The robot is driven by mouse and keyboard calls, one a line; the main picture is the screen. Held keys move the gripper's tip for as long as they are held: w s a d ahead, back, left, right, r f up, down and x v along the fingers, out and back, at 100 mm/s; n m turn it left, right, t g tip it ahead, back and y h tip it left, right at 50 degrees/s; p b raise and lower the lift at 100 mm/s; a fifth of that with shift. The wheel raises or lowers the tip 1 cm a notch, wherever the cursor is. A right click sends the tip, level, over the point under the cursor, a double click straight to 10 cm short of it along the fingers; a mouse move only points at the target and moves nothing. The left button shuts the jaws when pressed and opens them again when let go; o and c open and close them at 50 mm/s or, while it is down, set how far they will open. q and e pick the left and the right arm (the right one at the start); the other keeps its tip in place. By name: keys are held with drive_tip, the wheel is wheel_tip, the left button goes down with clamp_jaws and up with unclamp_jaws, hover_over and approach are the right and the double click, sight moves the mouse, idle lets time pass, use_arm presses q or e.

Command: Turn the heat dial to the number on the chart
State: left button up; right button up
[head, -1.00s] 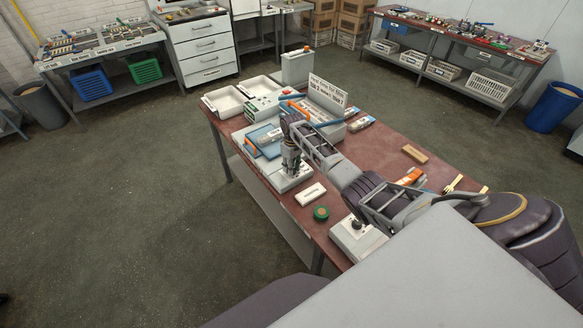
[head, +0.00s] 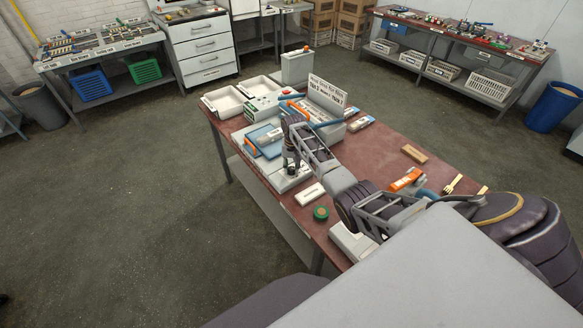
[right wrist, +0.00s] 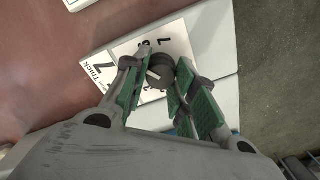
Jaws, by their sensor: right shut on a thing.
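The heat dial (right wrist: 160,76) is a dark round knob with a white pointer mark, on a white number plate (right wrist: 128,48) in the right wrist view. Printed digits and the word THICK show around it, partly hidden by the fingers. My right gripper (right wrist: 163,80) points down with its green-padded fingers on either side of the dial, shut on it. In the head view the right gripper (head: 291,163) stands over the dial's pale base (head: 280,184) near the table's left edge. A white chart sign (head: 327,94) stands behind; its lettering is too small to read surely. My left gripper is out of view.
The red-brown table (head: 375,150) also holds white trays (head: 222,102), a blue-edged press (head: 264,140), a white block (head: 310,194), a green round tin (head: 321,212) and a wooden block (head: 414,153). The tabletop's right middle is mostly clear.

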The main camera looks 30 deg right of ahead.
sight(292, 169)
drive_tip(key=m, duration=0.6)
drive_tip(key=shift+r+m, duration=0.1)
drive_tip(key=shift+m, duration=0.3)
drive_tip(key=m, duration=0.6)
drive_tip(key=shift+m, duration=0.3)
drive_tip(key=o, duration=1)
drive_tip(key=shift+o, duration=0.2)
wheel_tip(292, 169, up, 12)
drive_tip(key=shift+s, duration=0.2)
idle(0.6)
